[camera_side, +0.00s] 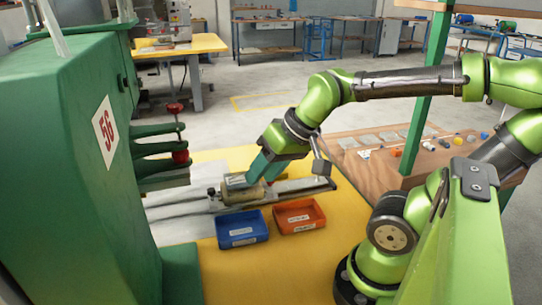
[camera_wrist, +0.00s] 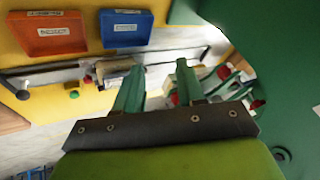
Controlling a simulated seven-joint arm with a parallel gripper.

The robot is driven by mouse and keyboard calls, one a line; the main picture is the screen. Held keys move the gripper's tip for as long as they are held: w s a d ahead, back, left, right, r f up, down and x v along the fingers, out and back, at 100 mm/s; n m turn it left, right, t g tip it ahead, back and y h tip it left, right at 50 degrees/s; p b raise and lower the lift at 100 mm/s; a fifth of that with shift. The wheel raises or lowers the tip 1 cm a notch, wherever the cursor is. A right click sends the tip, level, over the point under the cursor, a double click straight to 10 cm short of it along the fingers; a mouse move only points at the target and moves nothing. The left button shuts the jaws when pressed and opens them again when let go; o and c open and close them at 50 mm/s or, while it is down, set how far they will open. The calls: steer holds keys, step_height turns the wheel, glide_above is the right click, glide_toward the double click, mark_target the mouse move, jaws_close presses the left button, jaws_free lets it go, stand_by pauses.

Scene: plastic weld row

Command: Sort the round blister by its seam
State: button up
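My gripper (camera_side: 250,178) is low over the metal slide on the yellow table, at a beige block-like part (camera_side: 240,193). In the wrist view my gripper (camera_wrist: 160,65) has its two green fingers apart, with nothing clear between them. The beige part (camera_wrist: 113,69) shows beside the left finger there. I cannot make out a round blister or its seam for certain. A blue bin (camera_side: 242,241) and an orange-red bin (camera_side: 299,228) stand side by side in front of the slide. The wrist view shows the orange bin (camera_wrist: 47,46) and blue bin (camera_wrist: 126,41) too; both look empty.
The green press (camera_side: 75,170) marked 56 stands at the left, its jaws (camera_side: 160,150) reaching over the slide. A wooden table (camera_side: 375,170) at the right holds several flat greyish pieces and small coloured parts. The yellow tabletop in front of the bins is clear.

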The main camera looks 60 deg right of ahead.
steer(key=o, duration=0.7)
steer(key=w+d+f+n+g, duration=0.1)
steer(key=w+d, duration=0.1)
steer(key=w, duration=0.1)
steer(key=w+d+f+g, duration=0.1)
steer(key=w+d, duration=0.2)
steer(key=w+d+f+n+g+h, duration=0.1)
steer(key=w+d+f, duration=0.1)
steer(key=w, duration=0.1)
steer(key=shift+w+d+n, duration=0.15)
steer(key=shift+w+n, duration=0.05)
steer(key=shift+n, duration=0.1)
steer(key=n+g, duration=0.3)
steer(key=n, duration=0.4)
glide_above(241, 180)
steer(key=f, duration=0.4)
steer(key=s+f, duration=0.1)
steer(key=f, duration=0.1)
steer(key=shift+a, duration=0.4)
steer(key=n, duration=0.1)
steer(key=w+d+r+n, duration=0.1)
steer(key=shift+w+n+h, duration=0.2)
steer(key=shift+n+h, duration=0.1)
steer(key=shift+n, duration=0.1)
steer(key=shift+s+f+n, duration=0.1)
steer(key=shift+s+n, duration=0.05)
steer(key=shift+n, duration=0.45)
steer(key=shift+f, duration=3.4)
steer(key=c, duration=0.7)
